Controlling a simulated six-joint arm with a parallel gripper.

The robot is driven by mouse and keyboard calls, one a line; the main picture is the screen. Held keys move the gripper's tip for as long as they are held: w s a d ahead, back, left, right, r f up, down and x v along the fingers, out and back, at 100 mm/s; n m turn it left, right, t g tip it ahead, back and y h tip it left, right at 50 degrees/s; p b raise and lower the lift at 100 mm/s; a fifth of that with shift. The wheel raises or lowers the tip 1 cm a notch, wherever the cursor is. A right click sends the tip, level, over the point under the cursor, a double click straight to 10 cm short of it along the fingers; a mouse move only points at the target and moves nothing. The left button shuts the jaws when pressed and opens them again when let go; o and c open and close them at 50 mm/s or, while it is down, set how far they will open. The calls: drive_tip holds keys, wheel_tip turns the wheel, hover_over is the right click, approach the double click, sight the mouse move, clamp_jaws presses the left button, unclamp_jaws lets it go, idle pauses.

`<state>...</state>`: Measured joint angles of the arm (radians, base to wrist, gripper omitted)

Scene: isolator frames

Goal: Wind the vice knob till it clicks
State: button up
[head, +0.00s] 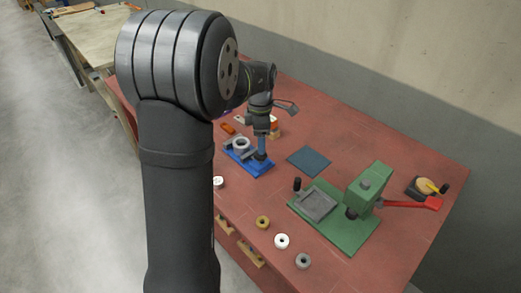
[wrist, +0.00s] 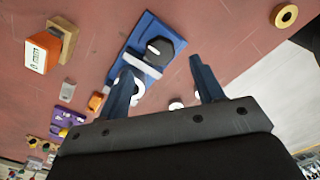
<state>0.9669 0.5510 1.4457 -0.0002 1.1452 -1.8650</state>
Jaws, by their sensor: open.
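The blue vice (head: 238,163) sits on the red bench in the head view, with a grey ring-shaped part (head: 241,144) at its back left. Its dark knob (head: 260,156) is at the right end, just below my gripper (head: 262,148). In the wrist view the blue vice (wrist: 150,22) runs diagonally, and the dark faceted knob (wrist: 168,47) bears a white mark. My gripper (wrist: 160,68) is open, its two blue fingers spread either side of the knob's line. I cannot tell whether they reach down around it. The left finger partly hides a white ring (wrist: 138,88).
A green press (head: 358,205) with a red lever (head: 410,203) stands at the right. A dark blue mat (head: 309,161) lies between it and the vice. Loose rings, including a white one (head: 281,241), line the front edge. An orange-and-wood block (wrist: 42,50) is beyond the vice.

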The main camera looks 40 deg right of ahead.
wheel_tip(320, 180, down, 5)
drive_tip(key=shift+f, duration=0.1)
idle(0.3)
drive_tip(key=c, duration=1)
